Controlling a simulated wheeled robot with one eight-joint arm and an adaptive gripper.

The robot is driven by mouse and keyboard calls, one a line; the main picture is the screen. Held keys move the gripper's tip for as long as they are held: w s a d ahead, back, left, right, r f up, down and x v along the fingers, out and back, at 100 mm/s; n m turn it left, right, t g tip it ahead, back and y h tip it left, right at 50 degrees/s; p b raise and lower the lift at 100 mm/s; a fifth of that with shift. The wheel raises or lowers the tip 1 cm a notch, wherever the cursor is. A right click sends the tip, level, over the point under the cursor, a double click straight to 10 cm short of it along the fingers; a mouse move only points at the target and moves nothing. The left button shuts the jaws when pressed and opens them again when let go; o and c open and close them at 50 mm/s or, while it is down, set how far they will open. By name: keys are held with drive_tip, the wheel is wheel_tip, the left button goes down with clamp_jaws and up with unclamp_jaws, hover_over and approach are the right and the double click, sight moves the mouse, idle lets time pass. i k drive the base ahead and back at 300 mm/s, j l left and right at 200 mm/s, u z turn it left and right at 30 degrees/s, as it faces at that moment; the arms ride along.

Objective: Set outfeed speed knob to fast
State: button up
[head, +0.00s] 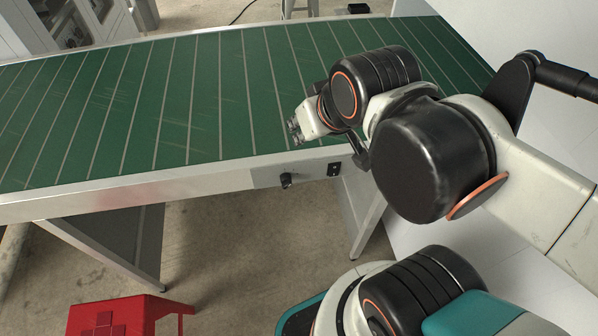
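The outfeed speed knob (287,181) is a small black knob on the grey front rail of the green conveyor (130,110). Its pointer and markings are too small to read. A small black switch plate (334,169) sits to its right on the same rail. My gripper (294,131) is in front of the green belt in the picture, above the knob and apart from it.
A red step stool (128,314) stands on the floor at the lower left. Metal legs (368,218) support the conveyor. A white wall or panel (550,30) is at the right. The belt is empty, and the floor below the knob is clear.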

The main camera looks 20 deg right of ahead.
sight(285, 178)
drive_tip(key=k+j+z, duration=0.15)
drive_tip(key=k+j, duration=0.2)
drive_tip(key=k, duration=0.15)
drive_tip(key=k+j+z, duration=0.1)
drive_tip(key=k+j, duration=0.15)
drive_tip(key=k, duration=0.25)
drive_tip(key=k+j+z, duration=0.15)
drive_tip(key=k, duration=0.35)
drive_tip(key=k+j+z, duration=0.1)
drive_tip(key=k+j, duration=0.15)
drive_tip(key=k, duration=0.3)
